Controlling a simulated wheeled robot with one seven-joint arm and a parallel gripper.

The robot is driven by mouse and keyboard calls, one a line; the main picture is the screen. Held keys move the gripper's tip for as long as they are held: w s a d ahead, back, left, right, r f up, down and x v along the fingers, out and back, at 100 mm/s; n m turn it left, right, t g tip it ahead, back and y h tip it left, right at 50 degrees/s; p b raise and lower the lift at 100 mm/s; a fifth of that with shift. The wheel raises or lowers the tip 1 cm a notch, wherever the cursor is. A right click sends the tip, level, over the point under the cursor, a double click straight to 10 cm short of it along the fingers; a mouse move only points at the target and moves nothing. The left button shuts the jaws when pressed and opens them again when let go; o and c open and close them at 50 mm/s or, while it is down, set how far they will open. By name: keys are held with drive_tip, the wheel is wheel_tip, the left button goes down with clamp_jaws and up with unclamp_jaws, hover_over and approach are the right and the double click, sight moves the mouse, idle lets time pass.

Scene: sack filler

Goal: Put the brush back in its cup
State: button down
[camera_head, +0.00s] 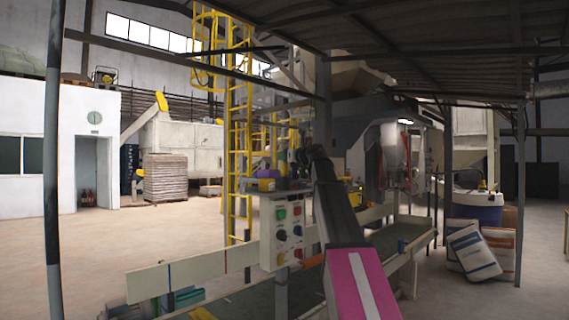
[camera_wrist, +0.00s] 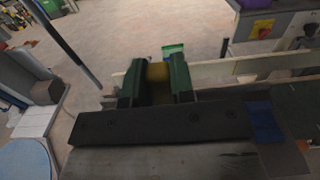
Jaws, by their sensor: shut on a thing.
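My gripper (camera_wrist: 156,75) shows in the wrist view with two dark green fingers, shut on a yellow-brown piece, the brush (camera_wrist: 158,72). Only a short part of the brush shows between the fingers; the rest is hidden. In the head view my arm rises in front of the control box, and the gripper end is small and dark there, near the top of the box. A yellow and purple item (camera_head: 267,175) stands on top of the box; I cannot tell whether it is the cup. No cup is clear in the wrist view.
The control box (camera_head: 282,232) carries several coloured buttons. A pale conveyor side rail (camera_head: 190,272) runs along the front. A yellow ladder (camera_head: 238,150) stands behind it. Filled sacks (camera_head: 473,252) lean at the right. Open floor (camera_head: 120,235) lies to the left.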

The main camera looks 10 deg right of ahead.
drive_tip(key=shift+f, duration=1.05)
drive_tip(key=shift+f, duration=0.1)
drive_tip(key=c, duration=1)
unclamp_jaws()
drive_tip(key=shift+f, duration=0.1)
drive_tip(key=v, duration=1.1)
drive_tip(key=shift+s+a+r, duration=0.15)
drive_tip(key=shift+a+r, duration=0.15)
drive_tip(key=shift+a, duration=0.05)
